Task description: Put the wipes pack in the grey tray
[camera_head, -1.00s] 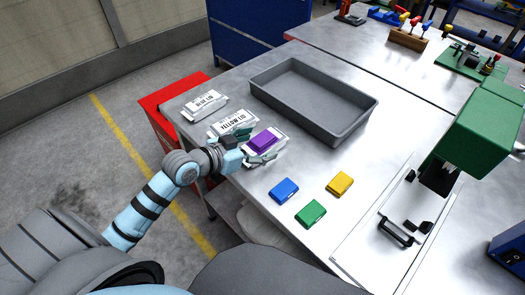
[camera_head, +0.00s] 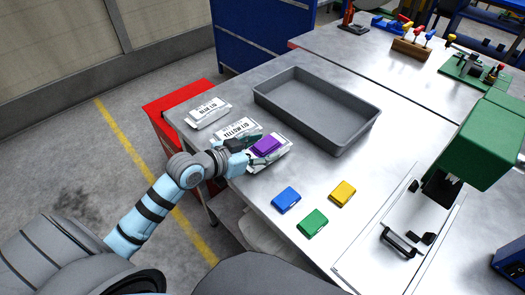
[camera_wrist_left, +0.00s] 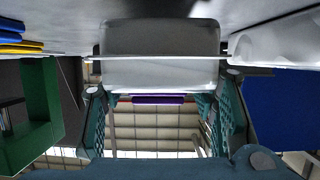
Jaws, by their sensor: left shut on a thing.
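The wipes pack with a purple lid (camera_head: 266,145) is at the table's left edge, its white body (camera_head: 281,157) showing around the lid. My left gripper (camera_head: 252,152) is shut on this pack from its left side. In the left wrist view the white pack (camera_wrist_left: 155,70) spans the space between the fingers, with a strip of purple lid (camera_wrist_left: 158,99) below it. I cannot tell whether the pack is clear of the table. The empty grey tray (camera_head: 352,143) stands behind it. My right gripper is not in view.
A green machine (camera_head: 470,140) stands at right.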

